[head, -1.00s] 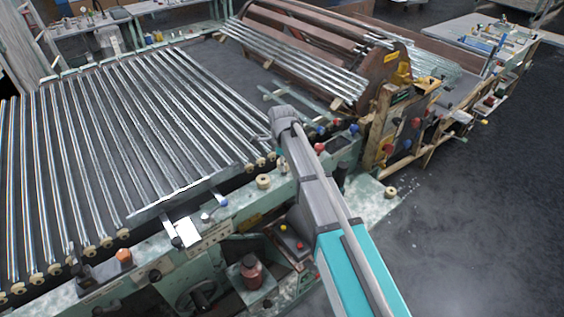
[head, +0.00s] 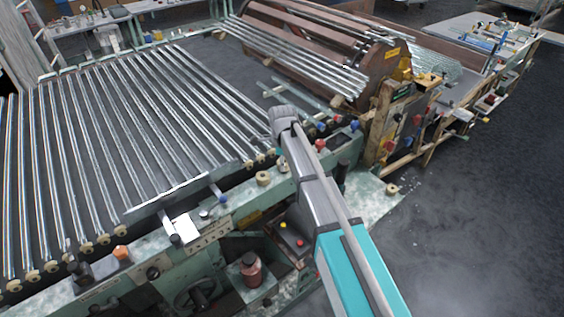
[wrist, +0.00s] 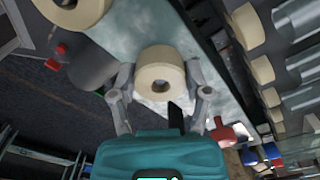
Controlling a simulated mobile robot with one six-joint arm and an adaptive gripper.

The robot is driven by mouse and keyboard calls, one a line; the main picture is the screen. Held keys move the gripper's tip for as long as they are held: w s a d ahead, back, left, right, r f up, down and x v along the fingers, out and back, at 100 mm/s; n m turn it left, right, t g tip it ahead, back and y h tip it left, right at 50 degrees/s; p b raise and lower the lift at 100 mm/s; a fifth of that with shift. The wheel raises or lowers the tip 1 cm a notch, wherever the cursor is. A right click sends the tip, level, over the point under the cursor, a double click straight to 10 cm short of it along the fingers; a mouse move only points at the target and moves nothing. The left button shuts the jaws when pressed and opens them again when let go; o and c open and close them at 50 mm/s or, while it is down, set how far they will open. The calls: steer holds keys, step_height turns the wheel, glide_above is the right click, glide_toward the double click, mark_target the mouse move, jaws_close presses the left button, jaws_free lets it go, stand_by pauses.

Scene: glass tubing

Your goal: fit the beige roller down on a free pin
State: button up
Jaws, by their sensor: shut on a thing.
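In the wrist view, my gripper (wrist: 161,80) is shut on a beige roller (wrist: 160,66), with one finger on each side of it. The roller's round face and dark centre hole show between the fingertips. In the head view, the wrist end of my arm is over the green machine rail (head: 228,205); the fingers and held roller are hidden there. A second beige roller (head: 263,179) sits on that rail, left of my arm. A row of beige rollers (head: 87,248) lines the near ends of the glass tubes. I cannot make out a free pin clearly.
The glass tubes (head: 130,130) fill the bed on the left. Another beige roller (head: 391,189) lies on a plate right of my arm. Red and blue knobs (head: 338,120) stand close beside the wrist. A large beige roller (wrist: 74,10) is at the wrist view's upper left.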

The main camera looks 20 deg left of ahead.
steer(key=shift+f+b, duration=0.45)
steer(key=shift+f, duration=0.1)
steer(key=o, duration=1.1)
steer(key=shift+r, duration=0.1)
steer(key=shift+o, duration=0.2)
steer(key=shift+r, duration=0.15)
step_height(320, 180, up, 10)
steer(key=p, duration=1.1)
steer(key=d+f+m+b, duration=0.1)
steer(key=d+f+b, duration=0.3)
steer(key=d, duration=0.6)
steer(key=w+d+f+m+b, duration=0.1)
steer(key=d+f+b, duration=0.4)
steer(key=d, duration=0.5)
steer(key=d+f+m+b, duration=0.2)
steer(key=d+f+b, duration=0.2)
steer(key=d, duration=0.6)
steer(key=shift+w+f+m+b, duration=0.2)
steer(key=shift+w+m+b, duration=0.15)
steer(key=shift+b, duration=0.15)
steer(key=shift+d, duration=0.1)
